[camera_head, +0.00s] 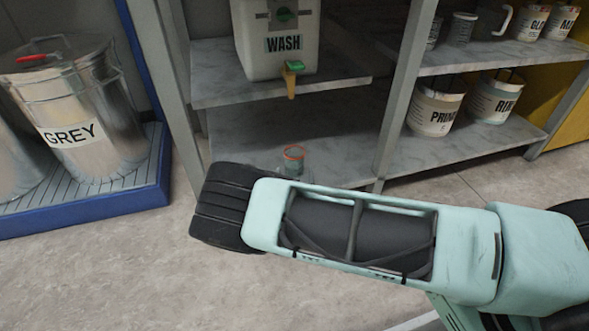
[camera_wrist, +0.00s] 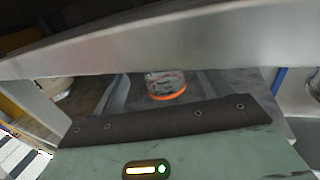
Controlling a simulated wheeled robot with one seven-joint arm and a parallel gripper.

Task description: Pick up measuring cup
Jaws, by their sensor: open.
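The measuring cup (camera_head: 294,163) is a small clear cup with an orange rim. It stands on the lower shelf under the wash container, and its lower part is hidden behind my arm in the head view. In the wrist view the cup (camera_wrist: 166,86) shows beyond the dark edge of my gripper (camera_wrist: 165,121), apart from it. My gripper is open and empty.
The WASH container (camera_head: 276,45) with its green tap stands on the shelf above the cup. A metal upright (camera_head: 403,90) is to the right. A GREY bin (camera_head: 85,110) stands on a blue-edged platform at left.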

